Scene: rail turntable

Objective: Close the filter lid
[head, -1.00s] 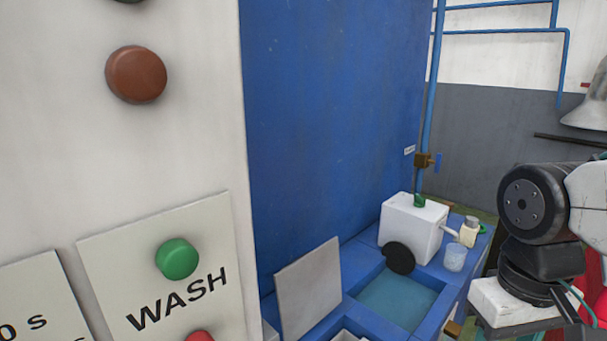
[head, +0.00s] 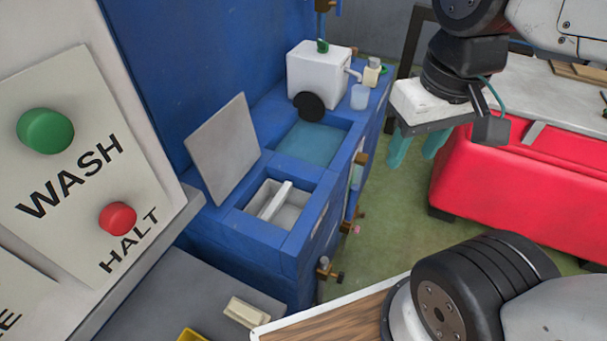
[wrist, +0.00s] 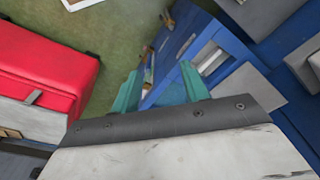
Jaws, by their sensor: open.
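The filter lid, a flat grey panel (head: 223,148), stands open, tilted up at the rear of a compartment in the blue unit. It also shows in the wrist view (wrist: 245,90). The open filter compartment (head: 302,222) is pale inside, with a white bar across it. My gripper (head: 415,148) has teal fingers, spread apart and empty. It hangs to the right of the blue unit, above the green floor and clear of the lid. In the wrist view its fingertips (wrist: 160,85) point toward the unit's side.
A water-filled basin (head: 312,147) lies behind the compartment, with a white box (head: 318,72), black disc and small jars beyond. Valves stick out from the unit's right side. A red cabinet (head: 500,190) stands at the right. A control panel with WASH and HALT buttons is near left.

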